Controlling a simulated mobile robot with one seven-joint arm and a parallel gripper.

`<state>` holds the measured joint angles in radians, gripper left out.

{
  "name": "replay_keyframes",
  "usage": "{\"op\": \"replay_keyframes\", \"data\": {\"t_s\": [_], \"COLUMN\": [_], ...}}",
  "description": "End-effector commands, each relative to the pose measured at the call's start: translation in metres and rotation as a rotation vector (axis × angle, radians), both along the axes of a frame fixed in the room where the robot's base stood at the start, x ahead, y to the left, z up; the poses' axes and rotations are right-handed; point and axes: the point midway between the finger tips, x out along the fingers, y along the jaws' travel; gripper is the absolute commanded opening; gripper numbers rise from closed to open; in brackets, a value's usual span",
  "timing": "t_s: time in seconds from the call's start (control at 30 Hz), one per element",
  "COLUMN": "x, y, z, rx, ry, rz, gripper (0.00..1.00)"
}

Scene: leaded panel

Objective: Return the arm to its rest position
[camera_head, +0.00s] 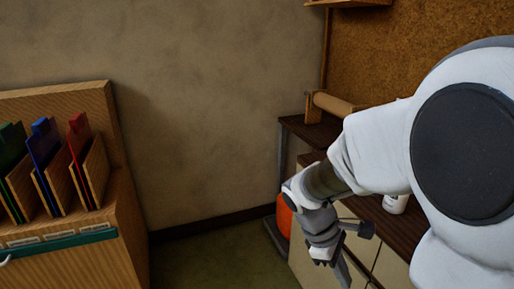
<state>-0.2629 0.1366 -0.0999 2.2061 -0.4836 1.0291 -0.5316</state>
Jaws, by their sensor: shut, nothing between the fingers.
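My arm fills the right side of the head view and reaches out toward the middle, bent downward. My gripper (343,270) hangs at its end near the bottom edge, pointing down in front of pale cabinet fronts. It is shut with nothing in it. The fingers are small and partly cut off by the frame's lower edge.
A dark-topped bench (312,130) with a wooden roller (334,103) runs along the right, partly behind my arm. A white container (396,204) and an orange object (283,216) show near my arm. The middle floor (205,258) is clear.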

Motion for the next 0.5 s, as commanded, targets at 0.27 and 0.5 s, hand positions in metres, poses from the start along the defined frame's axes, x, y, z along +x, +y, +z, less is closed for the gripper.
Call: {"op": "replay_keyframes", "data": {"t_s": [0.27, 0.5], "x": [-0.034, -0.064], "y": [0.01, 0.021], "z": [0.054, 0.09], "rx": [0.197, 0.372], "ry": [-0.288, -0.511], "rz": [-0.321, -0.582], "gripper": [0.0, 0.0]}}
